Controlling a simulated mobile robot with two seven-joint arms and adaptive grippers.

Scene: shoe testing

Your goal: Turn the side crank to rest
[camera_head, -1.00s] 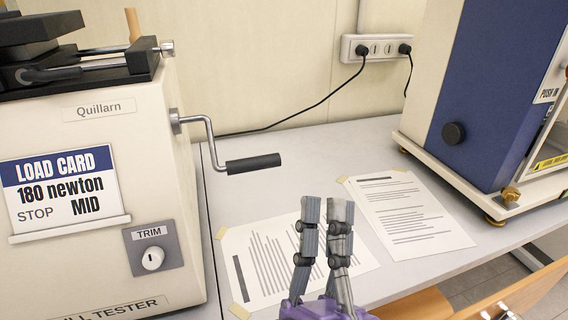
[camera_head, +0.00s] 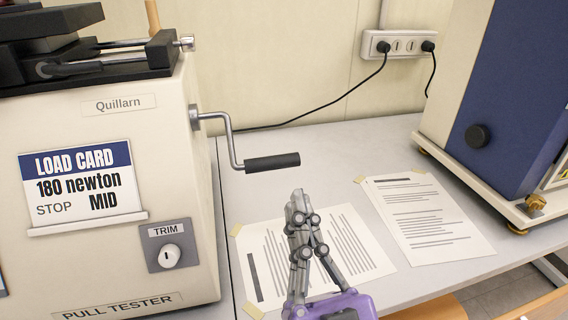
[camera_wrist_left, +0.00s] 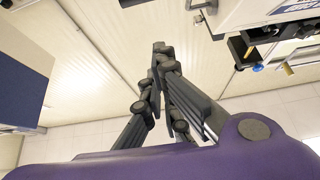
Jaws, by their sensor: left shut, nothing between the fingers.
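The side crank (camera_head: 230,140) sticks out from the right side of the cream pull tester (camera_head: 110,240). It is a bent metal arm hanging down from its hub, with a black handle (camera_head: 272,162) pointing right. My left gripper (camera_head: 298,198) has grey fingers on a purple body and is shut and empty. In the picture its fingertips are just below the handle's right end, apart from it. The left wrist view shows the shut fingertips (camera_wrist_left: 160,48) too. My right gripper is not in view.
Two printed sheets (camera_head: 428,215) are taped to the grey table. A blue and white machine (camera_head: 500,110) stands at the right. A trim knob (camera_head: 169,256) and a load card (camera_head: 80,185) are on the tester's front. A socket strip (camera_head: 398,45) with cables is on the wall.

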